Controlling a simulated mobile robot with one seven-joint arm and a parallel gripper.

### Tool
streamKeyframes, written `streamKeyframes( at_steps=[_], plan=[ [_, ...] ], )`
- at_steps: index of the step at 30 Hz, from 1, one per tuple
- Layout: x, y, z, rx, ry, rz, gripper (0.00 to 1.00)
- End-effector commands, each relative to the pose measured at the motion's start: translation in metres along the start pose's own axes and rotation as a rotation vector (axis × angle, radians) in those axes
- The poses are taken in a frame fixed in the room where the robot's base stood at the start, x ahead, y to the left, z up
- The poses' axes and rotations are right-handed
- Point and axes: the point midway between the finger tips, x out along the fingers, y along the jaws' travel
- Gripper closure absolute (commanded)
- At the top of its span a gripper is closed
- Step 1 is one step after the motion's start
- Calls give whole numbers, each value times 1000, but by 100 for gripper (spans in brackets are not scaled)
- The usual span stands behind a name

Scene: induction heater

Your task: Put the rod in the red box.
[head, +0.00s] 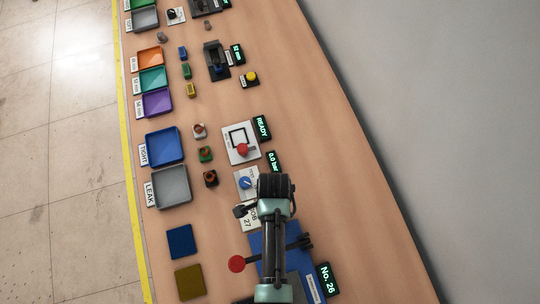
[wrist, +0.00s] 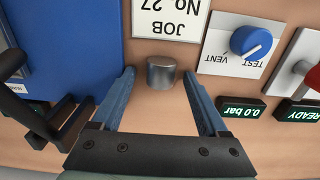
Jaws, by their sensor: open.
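A short grey metal cylinder (wrist: 161,73), which looks like the rod, stands upright on the bench in the wrist view. My gripper (wrist: 158,77) is open, with one blue finger on each side of the cylinder and a gap showing on both sides. The height of the fingertips against it is hard to judge. In the head view my arm hides the cylinder, and my gripper's fingers cannot be made out. No plainly red box shows; the nearest in colour is an orange tray (head: 151,60) at the upper left.
A blue machine (wrist: 65,50) with a dark lever stands close left in the wrist view. A valve panel with a blue knob (wrist: 251,41) is at right. Blue (head: 165,147) and grey (head: 171,187) trays line the bench's left side. The bench's right side is clear.

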Motion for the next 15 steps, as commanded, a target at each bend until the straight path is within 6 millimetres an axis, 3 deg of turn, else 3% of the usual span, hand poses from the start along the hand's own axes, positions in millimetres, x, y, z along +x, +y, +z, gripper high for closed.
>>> streamKeyframes(
  at_steps=[6,15],
  plan=[
    [0,0,0,-1,0,-1,23],
    [0,0,0,-1,0,-1,75]
  ],
)
